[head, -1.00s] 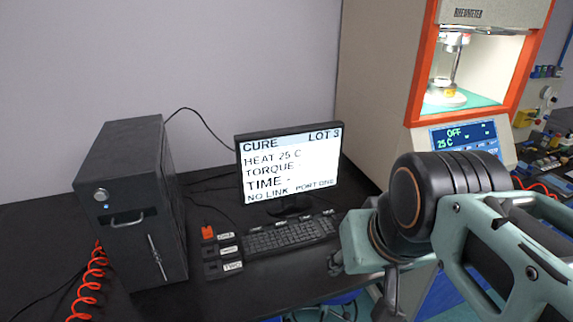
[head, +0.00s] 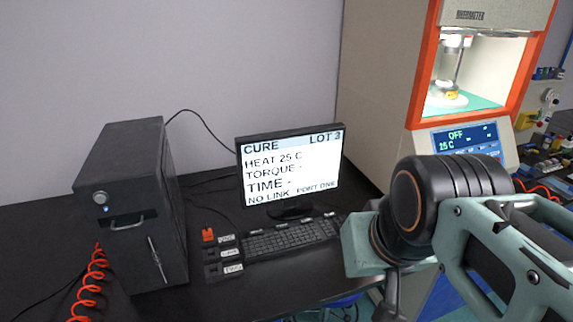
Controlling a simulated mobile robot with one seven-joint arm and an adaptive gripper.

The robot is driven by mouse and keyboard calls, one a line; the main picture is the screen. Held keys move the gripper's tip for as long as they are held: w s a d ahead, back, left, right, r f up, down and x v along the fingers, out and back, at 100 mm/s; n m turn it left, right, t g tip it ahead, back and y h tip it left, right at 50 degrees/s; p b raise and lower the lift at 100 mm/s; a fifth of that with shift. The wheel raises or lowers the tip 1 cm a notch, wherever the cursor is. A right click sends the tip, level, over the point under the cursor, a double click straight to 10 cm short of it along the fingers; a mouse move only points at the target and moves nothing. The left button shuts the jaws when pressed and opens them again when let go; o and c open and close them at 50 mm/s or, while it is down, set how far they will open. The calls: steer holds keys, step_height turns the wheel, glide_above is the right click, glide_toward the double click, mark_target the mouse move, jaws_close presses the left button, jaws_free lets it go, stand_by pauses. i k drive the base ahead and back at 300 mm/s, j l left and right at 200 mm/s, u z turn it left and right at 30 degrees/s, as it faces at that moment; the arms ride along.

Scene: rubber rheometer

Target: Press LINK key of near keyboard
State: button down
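The near keyboard (head: 290,238) is black and lies on the dark bench in front of the monitor. Several light labels run along its back row, too small to read, so I cannot tell which key is LINK. The monitor (head: 289,170) reads CURE, LOT 3, HEAT 25 C, NO LINK, PORT ONE. My gripper (head: 389,300) is to the right of the keyboard and apart from it in the picture. Only a dark finger part shows below my wrist; the rest is hidden, so its opening cannot be told.
A black computer tower (head: 135,205) stands left, with a coiled red cable (head: 88,283) beside it. Small labelled blocks (head: 228,253) and a red switch (head: 208,235) sit left of the keyboard. The rheometer (head: 440,115) stands right, its display showing OFF.

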mark_target(309, 220)
steer(key=i+l, duration=1.1)
steer(key=u, duration=1.95)
steer(key=k+u, duration=0.15)
steer(key=u, duration=0.2)
